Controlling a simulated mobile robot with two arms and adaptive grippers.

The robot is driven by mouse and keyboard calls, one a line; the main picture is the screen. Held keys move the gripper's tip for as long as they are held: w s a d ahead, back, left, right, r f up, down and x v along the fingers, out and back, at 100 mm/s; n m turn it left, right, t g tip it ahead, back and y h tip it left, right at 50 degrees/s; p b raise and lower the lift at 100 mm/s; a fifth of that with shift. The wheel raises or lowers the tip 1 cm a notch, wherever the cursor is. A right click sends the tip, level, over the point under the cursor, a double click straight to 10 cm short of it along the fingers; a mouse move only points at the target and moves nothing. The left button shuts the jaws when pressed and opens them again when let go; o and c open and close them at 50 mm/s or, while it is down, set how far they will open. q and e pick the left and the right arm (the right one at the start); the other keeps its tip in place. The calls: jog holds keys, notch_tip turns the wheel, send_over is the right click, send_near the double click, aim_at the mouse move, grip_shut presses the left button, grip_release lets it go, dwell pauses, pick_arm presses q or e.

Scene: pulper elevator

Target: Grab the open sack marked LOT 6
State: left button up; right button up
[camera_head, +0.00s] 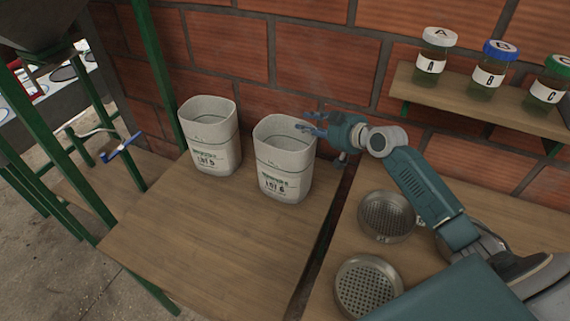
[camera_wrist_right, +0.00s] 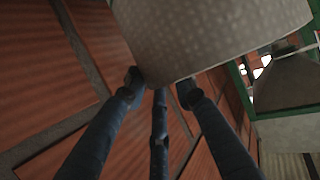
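The open sack marked LOT 6 (camera_head: 284,165) is off-white and stands upright on the wooden table, its mouth facing up. My right gripper (camera_head: 308,124) is at the sack's upper right rim, coming from the right, its fingers spread. In the right wrist view the fingers of my right gripper (camera_wrist_right: 160,90) reach toward the pale woven wall of the sack (camera_wrist_right: 205,35). The fingertips are close to its edge; I cannot tell whether they touch. A similar open sack marked LOT 5 (camera_head: 211,140) stands to its left. My left gripper is not in view.
The brick wall (camera_head: 330,60) is close behind the sacks. A shelf (camera_head: 460,102) at right carries jars A, B and C. Two round metal sieves (camera_head: 387,216) (camera_head: 367,288) lie on the right-hand table. The wooden table (camera_head: 215,245) is clear in front of the sacks.

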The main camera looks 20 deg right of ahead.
jog(key=shift+s+d, duration=0.1)
jog(key=shift+c, duration=0.2)
grip_shut()
jog(key=shift+r, duration=0.15)
